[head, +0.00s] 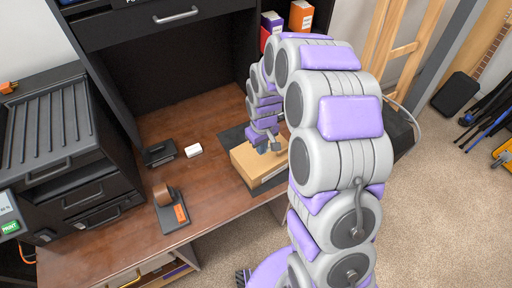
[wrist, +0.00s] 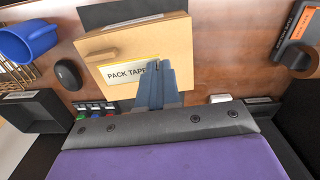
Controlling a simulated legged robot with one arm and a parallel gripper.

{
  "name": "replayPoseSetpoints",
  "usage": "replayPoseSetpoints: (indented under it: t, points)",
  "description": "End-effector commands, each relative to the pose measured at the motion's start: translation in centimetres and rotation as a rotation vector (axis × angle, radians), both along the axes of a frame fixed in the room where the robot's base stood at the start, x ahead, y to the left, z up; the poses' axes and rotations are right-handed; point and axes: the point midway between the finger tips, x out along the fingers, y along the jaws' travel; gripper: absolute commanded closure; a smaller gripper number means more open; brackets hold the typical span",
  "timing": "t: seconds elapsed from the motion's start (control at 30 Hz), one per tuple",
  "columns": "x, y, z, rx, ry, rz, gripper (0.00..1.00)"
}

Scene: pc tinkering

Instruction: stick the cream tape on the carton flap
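The tan carton (head: 260,164) lies on a dark mat on the desk. In the wrist view the carton (wrist: 170,37) fills the upper middle, with a "PACK TAPE" label (wrist: 122,73) on the side facing me. A pale strip (wrist: 127,21) shows near its far edge; I cannot tell if it is the cream tape. My gripper (wrist: 158,66) has its blue-grey fingers together in front of the carton, beside the label's right end. I see no tape between them. In the head view my gripper (head: 263,148) is at the carton, partly hidden by my arm.
A black tape dispenser (head: 178,213) with a brown roll stands on the desk's front left. A small white box (head: 193,150) and a black item (head: 158,153) are behind it. The wrist view shows a blue mug (wrist: 28,42) and a black mouse (wrist: 67,74). Drawers (head: 90,195) stand left.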

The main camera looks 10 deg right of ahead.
Motion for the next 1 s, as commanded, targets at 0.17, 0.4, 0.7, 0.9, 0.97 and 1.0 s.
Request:
replayPoseSetpoints:
  t: [0.17, 0.4, 0.7, 0.9, 0.97, 1.0]
  points:
    - [0.0, 0.8, 0.0, -0.009, 0.0, 0.001, 1.0]
    - [-0.1, 1.5, 0.0, -0.015, 0.0, 0.0, 1.0]
    - [-0.2, 0.8, -2.6, -0.009, 0.001, -0.001, 1.0]
    - [-0.2, 0.9, -4.8, -0.01, 0.002, -0.002, 1.0]
    - [-0.1, 1.0, -5.4, -0.011, 0.001, -0.001, 1.0]
    - [-0.1, 1.1, -5.8, -0.012, 0.001, -0.001, 1.0]
